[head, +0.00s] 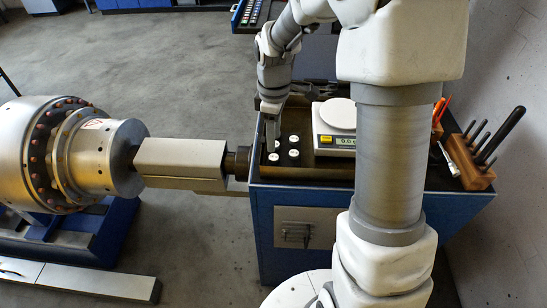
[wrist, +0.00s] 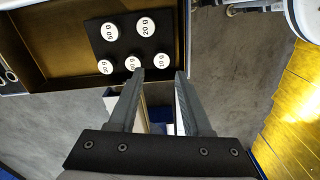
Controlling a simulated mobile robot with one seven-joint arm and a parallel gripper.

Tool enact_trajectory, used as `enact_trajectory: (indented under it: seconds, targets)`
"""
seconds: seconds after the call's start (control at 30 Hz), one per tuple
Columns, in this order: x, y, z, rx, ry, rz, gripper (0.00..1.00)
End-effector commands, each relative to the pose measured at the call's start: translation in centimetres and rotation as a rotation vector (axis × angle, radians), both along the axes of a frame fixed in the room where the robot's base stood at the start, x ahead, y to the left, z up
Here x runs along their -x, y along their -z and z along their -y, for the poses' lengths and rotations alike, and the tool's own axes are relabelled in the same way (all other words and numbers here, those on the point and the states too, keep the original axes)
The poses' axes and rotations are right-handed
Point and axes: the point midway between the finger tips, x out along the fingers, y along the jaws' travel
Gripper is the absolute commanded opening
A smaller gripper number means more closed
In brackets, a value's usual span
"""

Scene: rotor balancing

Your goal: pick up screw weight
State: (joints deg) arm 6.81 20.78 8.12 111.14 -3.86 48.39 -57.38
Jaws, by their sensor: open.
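Several white-topped round screw weights stand on a black pad (wrist: 121,46) in a brown-floored tray. The wrist view shows a 50 g weight (wrist: 109,31), a 20 g weight (wrist: 146,27) and a front row with a left weight (wrist: 105,67), a middle weight (wrist: 132,63) and a 10 g weight (wrist: 159,60). The left label is hard to read. My gripper (wrist: 159,75) is open and empty. In the wrist view its left fingertip overlaps the middle weight's edge; the 10 g weight shows just beyond the gap. In the head view my gripper (head: 271,143) is over the weights, hiding some.
A scale (head: 335,118) with a white pan stands right of the weights on the blue cart (head: 265,215). A wooden tool block (head: 468,165) is at the cart's right end. A large metal rotor (head: 75,155) with a shaft reaches toward the cart from the left.

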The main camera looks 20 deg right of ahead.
Motion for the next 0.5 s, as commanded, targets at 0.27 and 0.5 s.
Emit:
enact_trajectory:
  seconds: [0.27, 0.5]
  targets:
    - [0.2, 2.2, 0.0, -0.001, 0.0, -0.003, 0.49]
    - [0.5, 5.6, 0.0, -0.001, 0.0, -0.002, 0.49]
